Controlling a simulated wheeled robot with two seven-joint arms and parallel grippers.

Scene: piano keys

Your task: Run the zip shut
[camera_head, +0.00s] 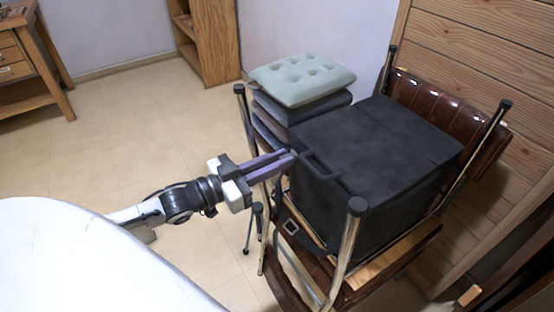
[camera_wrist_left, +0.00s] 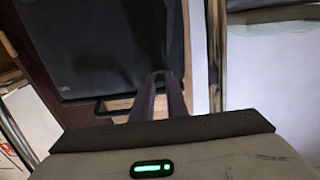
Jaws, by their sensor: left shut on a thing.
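A large black box-shaped bag (camera_head: 375,145) sits on a chair with metal posts, with a dark loop handle (camera_head: 321,167) on its near left edge. In the left wrist view its dark face (camera_wrist_left: 110,45) fills the upper left. My left gripper (camera_head: 291,156) reaches in from the left, its long fingers shut at the bag's left upper edge beside the handle. The fingertips also show in the left wrist view (camera_wrist_left: 161,76), against the dark bag. The piece between them, apparently the zip pull, is too small and dark to make out. The zip's line is not distinguishable.
Grey-green tufted cushion (camera_head: 303,79) tops a stack of darker cushions behind the bag. Metal chair posts (camera_head: 346,245) stand close around the bag and near my fingers. A brown padded backrest (camera_head: 440,100) and wooden wall (camera_head: 480,50) bound the right. Floor at left is clear.

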